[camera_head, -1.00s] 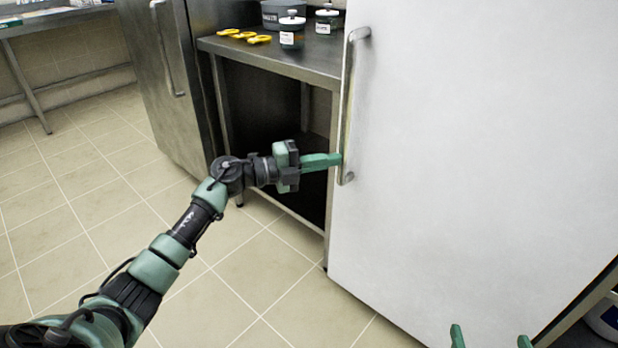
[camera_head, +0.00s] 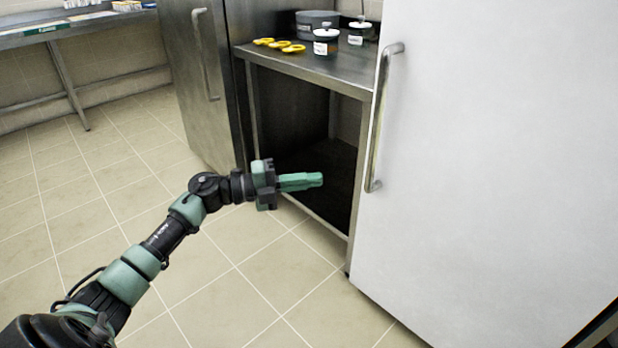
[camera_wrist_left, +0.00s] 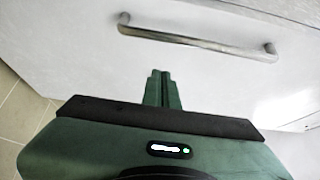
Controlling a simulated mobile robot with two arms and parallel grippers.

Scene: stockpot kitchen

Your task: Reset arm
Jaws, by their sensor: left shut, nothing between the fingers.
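My left gripper (camera_head: 318,180) is shut and empty, its green fingers pressed together. It is in front of the open space under the steel counter, to the left of the white door's handle and apart from it. In the left wrist view the shut fingers (camera_wrist_left: 163,76) point toward the white door, with its handle (camera_wrist_left: 195,38) ahead of them. My right gripper is not in view.
The large white door (camera_head: 490,160) with a metal handle (camera_head: 378,120) fills the right side. A steel counter (camera_head: 300,66) holds yellow-handled items (camera_head: 278,44), labelled jars (camera_head: 326,42) and a grey pot (camera_head: 317,20). A steel cabinet (camera_head: 200,90) stands left of it. Tiled floor at left is clear.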

